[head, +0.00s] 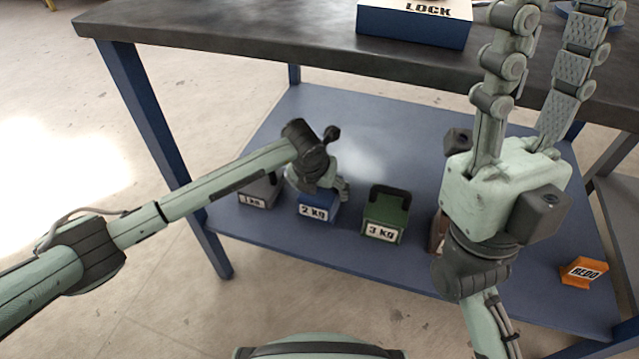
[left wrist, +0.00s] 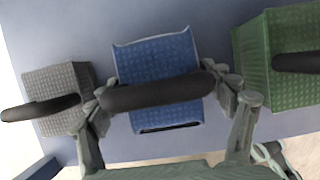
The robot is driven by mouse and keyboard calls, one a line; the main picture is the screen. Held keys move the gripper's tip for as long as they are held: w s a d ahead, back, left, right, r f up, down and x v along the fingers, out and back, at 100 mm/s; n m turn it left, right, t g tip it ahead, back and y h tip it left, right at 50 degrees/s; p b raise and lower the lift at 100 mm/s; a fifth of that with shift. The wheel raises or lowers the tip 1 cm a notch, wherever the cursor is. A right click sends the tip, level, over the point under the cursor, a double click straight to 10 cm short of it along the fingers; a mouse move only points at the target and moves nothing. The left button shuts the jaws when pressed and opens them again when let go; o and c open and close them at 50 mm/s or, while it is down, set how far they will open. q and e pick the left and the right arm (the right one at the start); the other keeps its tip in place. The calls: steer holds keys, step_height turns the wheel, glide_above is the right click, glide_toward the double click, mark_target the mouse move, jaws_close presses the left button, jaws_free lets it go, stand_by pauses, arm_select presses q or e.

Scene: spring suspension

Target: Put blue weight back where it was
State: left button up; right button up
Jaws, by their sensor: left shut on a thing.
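The blue weight (head: 316,208), labelled 2 KG, is on the blue lower shelf (head: 300,120) of the table, between a grey weight and a green one. My left gripper (head: 322,187) is over it from above. In the left wrist view the blue weight (left wrist: 158,62) shows its dark handle (left wrist: 158,92) between the fingers of my left gripper (left wrist: 165,95), which is shut on it. Whether the weight touches the shelf I cannot tell. My right gripper (head: 530,60) points up at the right, its two fingers apart and empty.
The grey weight (head: 258,192) is close on the left, the green 3 KG weight (head: 384,218) on the right. A brown weight (head: 436,232) is partly hidden by my right arm. An orange REDO block (head: 584,272) is at the shelf's right. A LOCK box (head: 414,24) is on the tabletop (head: 250,40).

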arm_select(q)
steer(key=shift+w+d+f, duration=0.15)
steer(key=shift+w+f, duration=0.05)
steer(key=shift+f, duration=0.3)
steer(key=o, duration=1.8)
steer(key=shift+s+f, duration=0.15)
steer(key=shift+f, duration=0.1)
steer(key=shift+o, duration=0.2)
